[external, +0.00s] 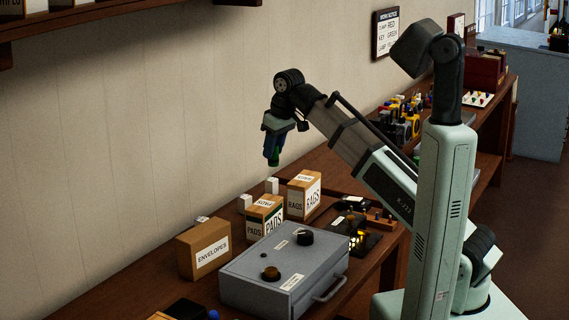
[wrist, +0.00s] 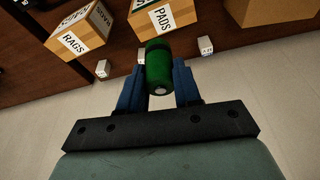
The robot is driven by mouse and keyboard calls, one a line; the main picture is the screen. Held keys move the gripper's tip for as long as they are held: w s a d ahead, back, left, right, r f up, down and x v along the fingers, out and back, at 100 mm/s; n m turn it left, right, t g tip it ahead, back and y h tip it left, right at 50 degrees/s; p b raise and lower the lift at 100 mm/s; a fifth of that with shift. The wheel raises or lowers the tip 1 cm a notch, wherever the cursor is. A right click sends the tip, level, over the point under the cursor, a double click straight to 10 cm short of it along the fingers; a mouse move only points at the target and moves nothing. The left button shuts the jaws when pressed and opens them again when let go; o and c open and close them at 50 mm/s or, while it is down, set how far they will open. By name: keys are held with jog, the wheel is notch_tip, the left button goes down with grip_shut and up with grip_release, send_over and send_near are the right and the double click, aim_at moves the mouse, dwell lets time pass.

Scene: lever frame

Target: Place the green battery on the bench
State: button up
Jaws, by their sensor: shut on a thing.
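My gripper (external: 273,152) is shut on the green battery (external: 274,158), holding it in the air above the bench (external: 335,169). In the wrist view the green battery (wrist: 159,66) sits between the two blue fingers of my gripper (wrist: 160,84), with its dark band toward the boxes and its pale end toward the camera. In the external view the fingers hide most of the battery; only its lower part shows. The battery is clear of the bench, above and behind the boxes near the wall.
Below stand the PADS box (external: 265,217), the RAGS box (external: 303,194) and the ENVELOPES box (external: 204,248). Small white blocks (external: 271,185) stand behind them. A grey metal case (external: 283,268) with knobs is in front. Bare bench shows right of RAGS, toward the wall.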

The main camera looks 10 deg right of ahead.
jog(key=s+a+n, duration=0.4)
jog(key=s+a, duration=1.2)
jog(key=shift+g+y, duration=0.3)
jog(key=shift+y, duration=0.1)
jog(key=f, duration=2.3)
jog(key=shift+w+d, duration=0.3)
jog(key=shift+d, duration=0.05)
jog(key=shift+f, duration=0.15)
jog(key=o, duration=1.1)
jog(key=v, duration=1.2)
jog(key=shift+o, duration=0.3)
